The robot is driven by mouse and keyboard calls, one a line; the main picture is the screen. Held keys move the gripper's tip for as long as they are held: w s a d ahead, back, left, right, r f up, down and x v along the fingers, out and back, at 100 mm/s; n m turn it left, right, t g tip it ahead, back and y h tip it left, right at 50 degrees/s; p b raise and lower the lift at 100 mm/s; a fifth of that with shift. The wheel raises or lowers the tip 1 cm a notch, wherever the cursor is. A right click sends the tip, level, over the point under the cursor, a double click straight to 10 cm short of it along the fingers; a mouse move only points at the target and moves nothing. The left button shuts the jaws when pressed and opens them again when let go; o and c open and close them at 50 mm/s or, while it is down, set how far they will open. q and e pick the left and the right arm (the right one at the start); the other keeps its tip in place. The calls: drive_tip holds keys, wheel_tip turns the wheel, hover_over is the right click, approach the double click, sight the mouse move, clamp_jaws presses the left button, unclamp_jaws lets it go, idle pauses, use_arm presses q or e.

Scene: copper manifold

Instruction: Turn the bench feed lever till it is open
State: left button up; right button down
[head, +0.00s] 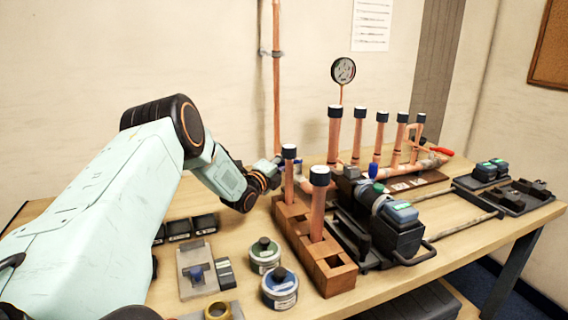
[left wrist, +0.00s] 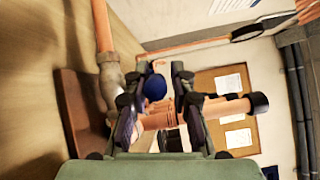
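My left gripper (head: 278,166) reaches in from the left to the foot of the copper wall pipe (head: 277,90), behind the wooden block. In the left wrist view its two fingers (left wrist: 155,95) are apart. A blue rounded piece (left wrist: 155,87), which looks like the bench feed lever's grip, shows between them near the pipe fitting (left wrist: 112,82). I cannot tell whether the fingers touch it. In the head view only a bit of blue (head: 297,162) shows beside the gripper; the valve is mostly hidden. My right gripper is not in view.
A wooden block (head: 340,279) holds two capped copper pipes close to my left gripper. Behind stand the copper manifold (head: 376,140), a red lever (head: 441,151) and a gauge (head: 343,70). Tins (head: 265,257), a clamp tool (head: 398,228) and black boxes crowd the bench.

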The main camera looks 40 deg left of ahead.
use_arm(q)
drive_tip(key=o, duration=0.3)
drive_tip(key=shift+w, duration=0.1)
drive_tip(key=shift+o, duration=0.2)
drive_tip(key=shift+s, duration=0.2)
drive_tip(key=shift+s+f, duration=0.15)
drive_tip(key=shift+s, duration=0.35)
drive_tip(key=s+d, duration=0.2)
drive_tip(key=s, duration=0.8)
drive_tip(key=shift+s, duration=0.35)
drive_tip(key=shift+d+f, duration=0.1)
